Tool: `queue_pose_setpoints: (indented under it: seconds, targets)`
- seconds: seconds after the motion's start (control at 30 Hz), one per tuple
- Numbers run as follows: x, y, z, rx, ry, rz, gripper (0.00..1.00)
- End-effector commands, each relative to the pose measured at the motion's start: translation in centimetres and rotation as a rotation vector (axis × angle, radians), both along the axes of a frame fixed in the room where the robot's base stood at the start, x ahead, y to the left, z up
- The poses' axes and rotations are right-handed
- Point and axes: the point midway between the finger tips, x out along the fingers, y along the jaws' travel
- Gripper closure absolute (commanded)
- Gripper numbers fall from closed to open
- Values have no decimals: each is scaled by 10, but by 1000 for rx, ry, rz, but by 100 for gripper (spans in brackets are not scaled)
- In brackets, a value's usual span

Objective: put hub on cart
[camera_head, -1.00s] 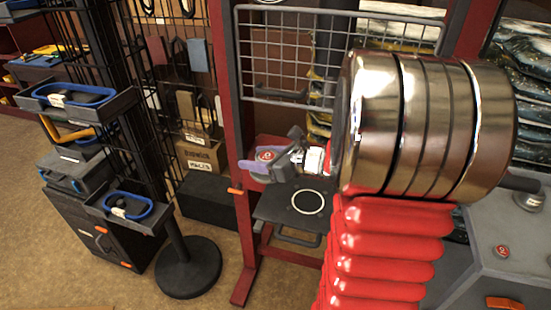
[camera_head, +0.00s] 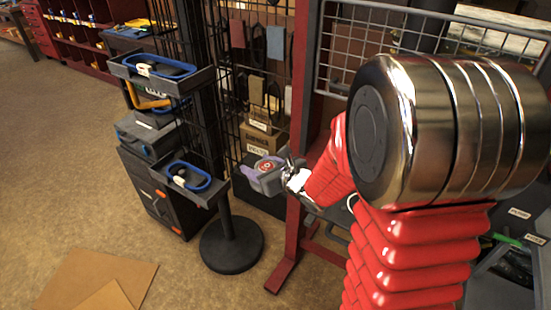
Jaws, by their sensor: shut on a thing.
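My gripper (camera_head: 290,172) is shut on a small purple-grey piece with a round red top, which I take to be the hub (camera_head: 264,176). It holds the hub in the air, left of the red frame post. The gripper covers part of the hub's right side. My red arm and its large metal joint fill the right of the view. No thing is clearly marked as the cart. A dark cabinet with orange latches (camera_head: 160,195) stands at the left with a grey case (camera_head: 146,134) on top, and I cannot tell if it is the cart.
A black stand with a round base (camera_head: 231,246) carries an upper tray (camera_head: 162,72) and a lower tray (camera_head: 187,181), each with a blue-rimmed item. A red frame post (camera_head: 304,215) stands right of the hub. Cardboard (camera_head: 95,285) lies on the floor. Floor at the left is open.

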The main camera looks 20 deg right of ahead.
Motion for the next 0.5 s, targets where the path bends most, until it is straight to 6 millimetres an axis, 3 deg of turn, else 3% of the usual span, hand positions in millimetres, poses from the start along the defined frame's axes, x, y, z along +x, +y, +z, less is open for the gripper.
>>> queue_pose_setpoints:
  seconds: [0.2, 0.5]
  targets:
    - [-1, 23, -9, 0, -3, 1, 99]
    - [-1, 26, -10, 0, -5, -1, 99]
